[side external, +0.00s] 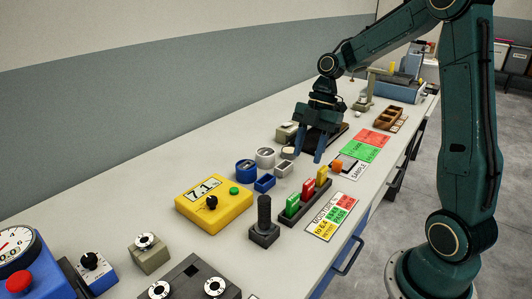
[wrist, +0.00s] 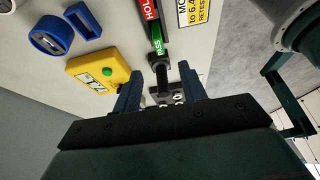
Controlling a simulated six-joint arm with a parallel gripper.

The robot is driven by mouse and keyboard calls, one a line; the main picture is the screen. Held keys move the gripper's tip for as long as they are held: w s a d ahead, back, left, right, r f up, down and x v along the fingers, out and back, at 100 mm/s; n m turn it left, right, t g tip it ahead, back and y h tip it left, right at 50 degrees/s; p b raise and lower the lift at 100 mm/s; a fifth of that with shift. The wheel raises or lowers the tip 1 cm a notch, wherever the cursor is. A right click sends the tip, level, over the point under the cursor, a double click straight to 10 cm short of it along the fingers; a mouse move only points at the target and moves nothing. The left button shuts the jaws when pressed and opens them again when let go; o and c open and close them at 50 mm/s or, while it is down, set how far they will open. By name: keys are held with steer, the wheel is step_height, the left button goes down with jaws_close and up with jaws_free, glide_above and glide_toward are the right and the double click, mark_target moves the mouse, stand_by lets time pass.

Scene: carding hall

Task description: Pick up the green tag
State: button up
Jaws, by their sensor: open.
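The green tag (side external: 292,206) stands upright in a dark rack (side external: 291,219) at its near end, beside a red tag (side external: 308,189) and a yellow tag (side external: 322,173). In the wrist view the green tag (wrist: 157,41) reads PASS and sits beyond my fingertips, with the red HOLD tag (wrist: 146,10) next to it. My gripper (side external: 311,158) is open and empty, pointing down above the bench, behind the rack in the side view. Its two blue fingers also show in the wrist view (wrist: 160,70), apart from the tag.
A black joystick (side external: 264,218) stands close to the rack's near end. A yellow meter (side external: 213,204) reading 7.1 and blue containers (side external: 246,168) lie left of it. A moisture card (side external: 332,217) lies right of the rack. An orange cube (side external: 337,167) sits near the sample card.

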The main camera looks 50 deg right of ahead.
mark_target(294, 196)
steer(key=shift+f, duration=0.15)
steer(key=shift+x, duration=4.15)
steer(key=shift+a, duration=0.1)
steer(key=shift+x, duration=2.55)
steer(key=shift+w+a, duration=0.1)
steer(key=shift+w, duration=0.05)
jaws_close()
